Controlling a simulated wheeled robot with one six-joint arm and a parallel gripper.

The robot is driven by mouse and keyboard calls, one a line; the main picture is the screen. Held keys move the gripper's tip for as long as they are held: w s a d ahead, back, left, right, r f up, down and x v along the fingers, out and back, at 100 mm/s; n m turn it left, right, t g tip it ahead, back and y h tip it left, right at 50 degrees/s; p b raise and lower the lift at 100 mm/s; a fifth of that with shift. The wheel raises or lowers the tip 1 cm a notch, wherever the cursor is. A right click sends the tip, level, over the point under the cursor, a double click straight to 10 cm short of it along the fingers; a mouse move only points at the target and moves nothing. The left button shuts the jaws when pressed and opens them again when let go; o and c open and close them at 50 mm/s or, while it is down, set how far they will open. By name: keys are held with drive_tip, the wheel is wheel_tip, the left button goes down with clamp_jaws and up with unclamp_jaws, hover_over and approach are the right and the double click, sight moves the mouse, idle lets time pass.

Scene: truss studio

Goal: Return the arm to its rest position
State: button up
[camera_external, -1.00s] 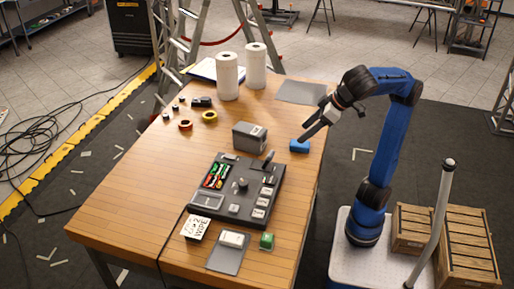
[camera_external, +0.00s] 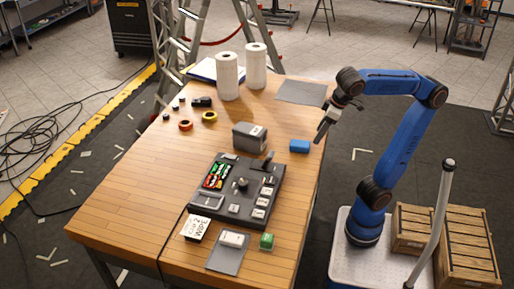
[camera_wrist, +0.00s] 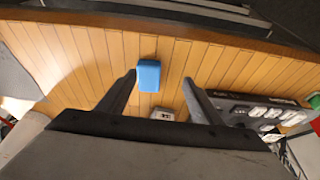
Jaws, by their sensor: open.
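My gripper (camera_external: 322,132) hangs at the right edge of the wooden table, with my blue arm bent up and over from its white base. The jaws are open and hold nothing; in the wrist view the two fingers (camera_wrist: 160,90) stand well apart. A small blue block (camera_external: 299,146) lies on the table just left of my gripper, apart from it. In the wrist view the blue block (camera_wrist: 148,75) shows on the table boards, between and beyond the fingertips.
The wooden table (camera_external: 130,205) bears a dark tray (camera_external: 232,200) with batteries and small parts, a grey box (camera_external: 249,136), two white rolls (camera_external: 228,77), tape rings and a grey mat (camera_external: 301,92). Wooden crates (camera_external: 465,250) stand right of my base. A ladder (camera_external: 180,45) stands behind the table.

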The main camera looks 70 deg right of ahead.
drive_tip(key=s+d+f, duration=0.2)
drive_tip(key=d+f, duration=0.4)
drive_tip(key=f, duration=0.3)
drive_tip(key=s+d+f, duration=0.3)
drive_tip(key=d+f, duration=0.2)
drive_tip(key=f, duration=0.5)
drive_tip(key=s+d+f, duration=0.3)
drive_tip(key=d+f, duration=0.3)
drive_tip(key=f, duration=0.3)
drive_tip(key=shift+d+f+t, duration=0.15)
drive_tip(key=shift+d+t, duration=0.2)
drive_tip(key=shift+t, duration=0.05)
